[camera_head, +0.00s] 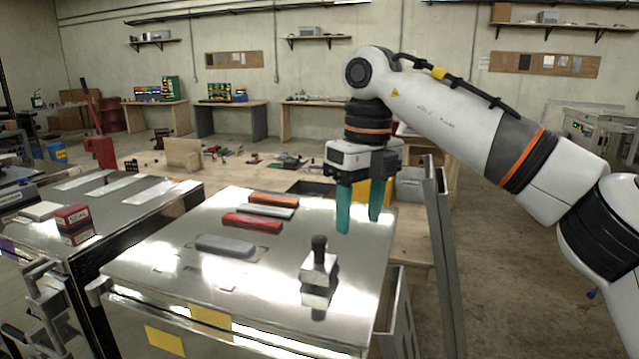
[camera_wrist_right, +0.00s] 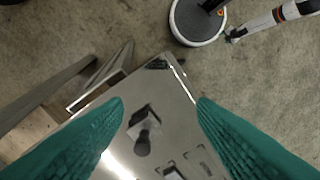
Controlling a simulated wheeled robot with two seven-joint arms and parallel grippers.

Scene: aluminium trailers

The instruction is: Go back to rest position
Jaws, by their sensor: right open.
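My right gripper (camera_head: 358,220) has teal fingers that are spread apart with nothing between them. It hangs above the right part of a shiny metal-topped trailer (camera_head: 150,262). A metal block with a black knob (camera_head: 319,262) stands upright on that top, below and in front of the gripper. In the right wrist view the same block (camera_wrist_right: 143,128) shows between the two open fingers (camera_wrist_right: 160,105), some way beneath them. My left gripper is in neither view.
A grey bar (camera_head: 225,245), a red bar (camera_head: 252,221) and an orange bar (camera_head: 273,198) lie on the trailer top. A second trailer (camera_head: 120,215) with a red box (camera_head: 72,215) stands to the left. A wooden workbench (camera_head: 300,176) with tools is behind. Tall metal rails (camera_head: 437,250) rise at the right.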

